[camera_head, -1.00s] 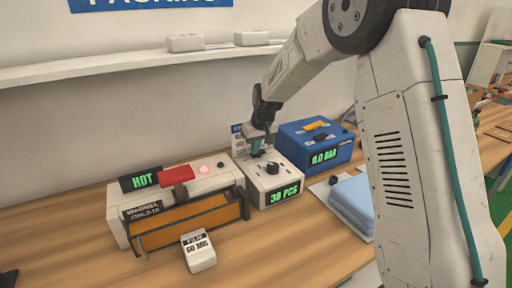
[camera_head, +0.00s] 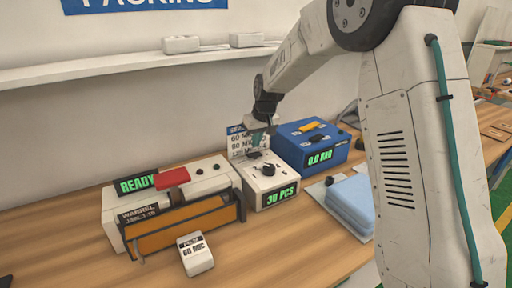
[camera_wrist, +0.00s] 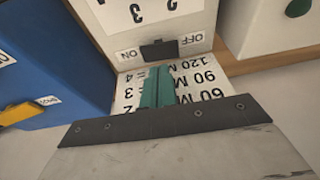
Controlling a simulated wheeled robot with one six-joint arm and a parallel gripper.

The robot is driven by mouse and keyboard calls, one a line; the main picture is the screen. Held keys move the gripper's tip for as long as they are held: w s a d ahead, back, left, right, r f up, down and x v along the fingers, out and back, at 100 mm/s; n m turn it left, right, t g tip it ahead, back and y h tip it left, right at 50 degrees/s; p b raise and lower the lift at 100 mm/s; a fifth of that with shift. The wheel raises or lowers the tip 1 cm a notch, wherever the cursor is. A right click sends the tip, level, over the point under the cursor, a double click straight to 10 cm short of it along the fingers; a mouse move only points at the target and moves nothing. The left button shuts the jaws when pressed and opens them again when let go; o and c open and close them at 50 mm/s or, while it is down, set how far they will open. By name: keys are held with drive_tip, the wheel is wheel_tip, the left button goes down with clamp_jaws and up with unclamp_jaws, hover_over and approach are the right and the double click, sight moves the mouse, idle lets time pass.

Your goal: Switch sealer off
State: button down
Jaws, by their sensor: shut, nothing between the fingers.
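The sealer (camera_head: 166,205) is a white machine with an orange-brown front bar at the left in the head view. Its display (camera_head: 137,184) reads READY in green, beside a red block (camera_head: 171,178). A white dial box (camera_head: 270,184) with a black knob and a green PCS display stands right of it. My gripper (camera_head: 256,139) is shut and empty, above the back of this box. In the wrist view its teal fingers (camera_wrist: 157,86) point at a black switch (camera_wrist: 159,50) marked ON and OFF on a white box, with a gap seemingly between. The switch position is unclear.
A chart card (camera_head: 240,136) stands behind the dial box. A blue box (camera_head: 311,146) with a yellow handle stands close on the right. Blue folded pieces (camera_head: 350,203) lie in front of it. A small white labelled block (camera_head: 195,254) stands before the sealer.

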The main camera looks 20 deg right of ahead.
sight(251, 155)
drive_tip(key=v, duration=1.1)
drive_tip(key=shift+w, duration=0.15)
drive_tip(key=shift+r, duration=0.15)
drive_tip(key=x, duration=0.4)
drive_tip(key=s+x, duration=0.1)
drive_tip(key=x, duration=0.3)
drive_tip(key=a+x, duration=0.1)
drive_tip(key=x, duration=0.3)
drive_tip(key=shift+s+a+f, duration=0.15)
drive_tip(key=shift+s+f, duration=0.05)
drive_tip(key=shift+f, duration=0.75)
